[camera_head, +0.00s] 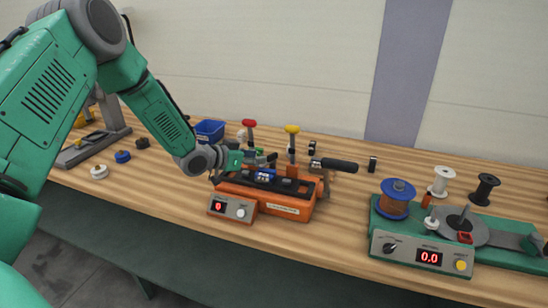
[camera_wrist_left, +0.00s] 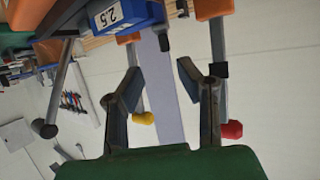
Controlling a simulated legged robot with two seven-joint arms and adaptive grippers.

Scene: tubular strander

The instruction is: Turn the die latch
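The orange machine (camera_head: 277,207) stands on the bench with a blue die block (camera_head: 266,177) on its top. In the wrist view the blue block (camera_wrist_left: 135,18) carries a "2.5" label, and a small black tab (camera_wrist_left: 164,42) sits at its edge. I cannot tell for sure which part is the die latch. My left gripper (camera_head: 250,158) is at the machine's back left, beside the red-knobbed lever (camera_head: 249,124). In the wrist view its fingers (camera_wrist_left: 157,75) are apart with nothing held between them. My right gripper is not in view.
A green spooling unit (camera_head: 425,250) stands at right. Bare bench lies between the two machines.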

